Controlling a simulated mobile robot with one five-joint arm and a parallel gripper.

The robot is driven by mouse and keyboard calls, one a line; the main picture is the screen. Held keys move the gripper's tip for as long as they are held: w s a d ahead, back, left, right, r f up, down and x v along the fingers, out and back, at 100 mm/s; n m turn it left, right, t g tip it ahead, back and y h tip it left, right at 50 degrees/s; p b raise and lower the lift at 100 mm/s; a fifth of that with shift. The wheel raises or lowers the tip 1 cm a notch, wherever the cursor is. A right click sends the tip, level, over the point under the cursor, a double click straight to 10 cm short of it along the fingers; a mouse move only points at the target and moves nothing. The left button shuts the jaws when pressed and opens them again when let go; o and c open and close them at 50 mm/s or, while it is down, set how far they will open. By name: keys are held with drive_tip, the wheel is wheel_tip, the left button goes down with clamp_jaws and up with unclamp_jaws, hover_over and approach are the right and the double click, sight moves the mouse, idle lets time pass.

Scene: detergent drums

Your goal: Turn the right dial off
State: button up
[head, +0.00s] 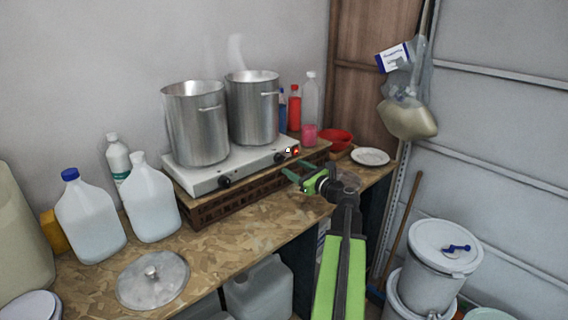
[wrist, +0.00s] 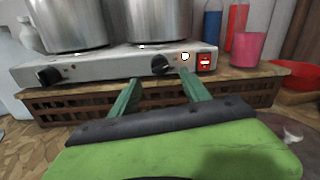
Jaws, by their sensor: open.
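The two-burner hot plate (head: 205,183) stands on a brown crate, with a steel pot on each burner. Its right dial (head: 281,158) is a black knob on the front panel; it also shows in the wrist view (wrist: 161,65). The left dial (head: 224,181) is another black knob, seen in the wrist view too (wrist: 49,75). A lit red switch (wrist: 204,61) sits right of the right dial. My gripper (head: 291,169) is open and empty in front of the panel's right end. In the wrist view its green fingers (wrist: 160,84) reach toward the right dial, apart from each other.
The left pot (head: 197,125) and right pot (head: 252,108) stand above the panel, with steam over the right one. A pink cup (head: 309,134), red bowl (head: 336,138) and white plate (head: 370,156) lie to the right. A lid (head: 152,280) and jugs are at left.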

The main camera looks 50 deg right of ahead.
sight(282, 161)
drive_tip(key=w, duration=0.6)
drive_tip(key=shift+w+d, duration=0.3)
drive_tip(key=shift+d, duration=0.1)
drive_tip(key=c, duration=1.2)
drive_tip(key=shift+s+a, duration=0.15)
drive_tip(key=shift+a, duration=0.2)
drive_tip(key=shift+d, duration=0.3)
